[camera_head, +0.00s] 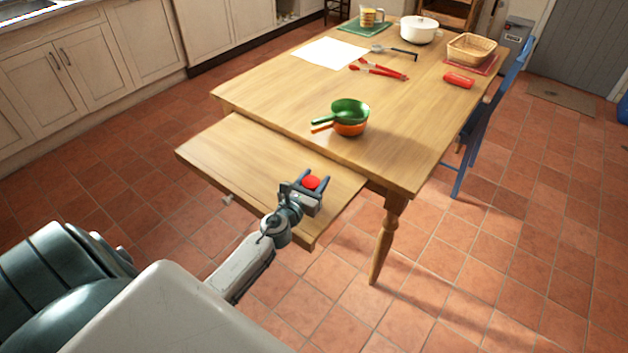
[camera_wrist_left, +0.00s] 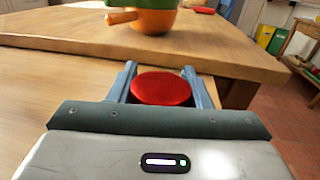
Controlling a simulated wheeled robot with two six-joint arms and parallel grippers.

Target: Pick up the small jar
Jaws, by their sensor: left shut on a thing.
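The small jar shows as a round red lid (camera_head: 311,183) in the head view, between the fingers of my left gripper (camera_head: 310,184). In the left wrist view the red lid (camera_wrist_left: 161,89) sits between the two blue-grey fingers (camera_wrist_left: 162,88). My left gripper is shut on the jar. The jar's body below the lid is hidden. The jar is over the lower pull-out board (camera_head: 235,150) near its right end; I cannot tell whether it touches the board. My right gripper is not in view.
On the wooden table (camera_head: 290,85), a green pan (camera_head: 349,110) sits on an orange pan (camera_head: 350,128) near the front edge. Red-handled tongs (camera_head: 380,70), a red packet (camera_head: 458,79), a white pot (camera_head: 418,29) and a basket (camera_head: 471,48) lie farther back. A blue chair (camera_head: 490,110) stands at right.

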